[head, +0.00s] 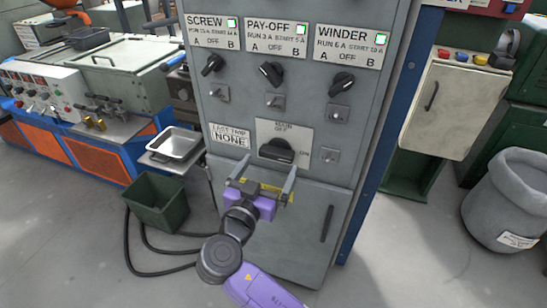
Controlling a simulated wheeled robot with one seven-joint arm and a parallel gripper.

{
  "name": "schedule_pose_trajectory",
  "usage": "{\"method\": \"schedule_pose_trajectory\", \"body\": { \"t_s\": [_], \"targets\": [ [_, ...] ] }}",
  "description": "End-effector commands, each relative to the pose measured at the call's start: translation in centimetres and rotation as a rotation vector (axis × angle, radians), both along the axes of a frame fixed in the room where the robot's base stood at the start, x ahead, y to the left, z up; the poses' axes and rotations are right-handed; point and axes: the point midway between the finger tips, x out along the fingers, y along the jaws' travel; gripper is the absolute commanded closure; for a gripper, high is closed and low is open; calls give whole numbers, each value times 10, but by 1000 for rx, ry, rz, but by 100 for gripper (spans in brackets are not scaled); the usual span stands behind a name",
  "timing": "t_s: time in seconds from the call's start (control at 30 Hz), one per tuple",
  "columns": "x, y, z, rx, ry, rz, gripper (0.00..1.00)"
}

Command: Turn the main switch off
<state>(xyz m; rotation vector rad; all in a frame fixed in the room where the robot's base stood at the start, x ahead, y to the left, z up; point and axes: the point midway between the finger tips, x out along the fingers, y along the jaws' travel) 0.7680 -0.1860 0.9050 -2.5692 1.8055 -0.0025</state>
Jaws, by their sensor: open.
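The main switch (277,151) is a large black rotary handle on a pale plate on the grey cabinet, below the row of smaller knobs. Its plate reads OFF at the top and ON at the right. The handle appears to lie roughly sideways, toward ON. My gripper (262,176) is in front of the cabinet, just below the main switch, with its two grey fingers spread apart and pointing up toward the plate. Nothing shows between the fingers. Whether a finger touches the cabinet, I cannot tell.
Above are black knobs labelled SCREW (212,65), PAY-OFF (271,73) and WINDER (342,83), each with a green light. A LAST TRIP label (229,136) reads NONE. A green bin (157,201) stands left on the floor, a grey bin (509,200) right.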

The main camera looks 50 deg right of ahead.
Motion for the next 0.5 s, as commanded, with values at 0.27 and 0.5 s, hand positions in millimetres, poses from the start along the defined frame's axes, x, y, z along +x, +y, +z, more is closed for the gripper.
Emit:
{"method": "schedule_pose_trajectory", "body": {
  "t_s": [0.27,0.5],
  "targets": [
    [12,-34,1,0,2,0,0],
    [15,-41,0,-1,2,2,0]
  ]
}}
